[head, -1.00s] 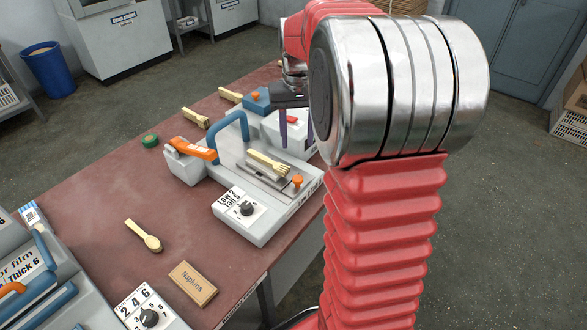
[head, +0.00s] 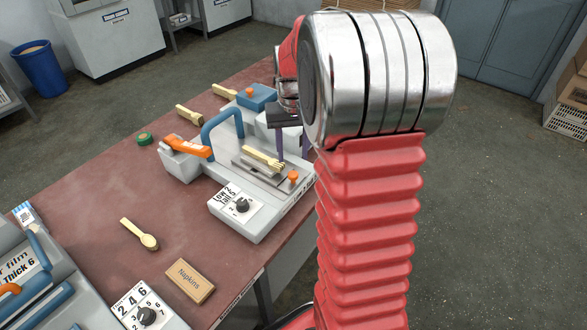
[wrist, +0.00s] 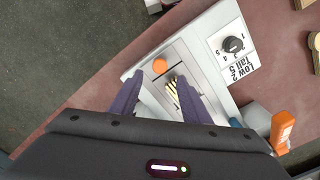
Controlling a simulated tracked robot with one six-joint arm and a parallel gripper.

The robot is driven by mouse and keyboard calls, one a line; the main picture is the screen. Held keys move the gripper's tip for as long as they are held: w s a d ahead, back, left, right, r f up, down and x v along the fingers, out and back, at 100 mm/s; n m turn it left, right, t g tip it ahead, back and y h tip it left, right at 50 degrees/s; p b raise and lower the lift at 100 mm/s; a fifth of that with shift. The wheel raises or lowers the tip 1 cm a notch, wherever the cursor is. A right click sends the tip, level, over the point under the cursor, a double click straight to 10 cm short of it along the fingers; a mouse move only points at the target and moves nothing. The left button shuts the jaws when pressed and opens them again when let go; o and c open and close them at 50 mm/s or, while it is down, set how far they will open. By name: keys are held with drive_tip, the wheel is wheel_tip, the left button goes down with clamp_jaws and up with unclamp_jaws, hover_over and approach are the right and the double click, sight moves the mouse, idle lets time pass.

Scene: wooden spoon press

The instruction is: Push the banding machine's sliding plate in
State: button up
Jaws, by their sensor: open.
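The grey banding machine (head: 187,165) stands mid-table with a blue arched handle (head: 222,118), an orange lever (head: 190,148) and a dial panel. Its metal sliding plate (head: 246,172) carries a wooden fork bundle (head: 262,158). An orange knob (head: 292,176) sits at the plate's near right end. In the wrist view the knob (wrist: 160,66) shows just beyond my fingertips and the fork tines (wrist: 173,88) show between the fingers. My gripper (wrist: 157,80) is open and empty, with purple fingers spread over the plate. I cannot tell whether they touch anything.
Behind the banding machine is another grey machine with a blue part (head: 257,95), partly hidden by my arm. Wooden cutlery (head: 140,234), a green roll (head: 144,138) and a napkins box (head: 190,282) lie on the red table. Another blue-handled machine (head: 30,290) stands at lower left.

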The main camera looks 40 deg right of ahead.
sight(293, 173)
wheel_tip(293, 173, down, 7)
drive_tip(key=shift+f, duration=0.15)
drive_tip(key=shift+c, duration=0.5)
clamp_jaws()
drive_tip(key=shift+d, duration=0.1)
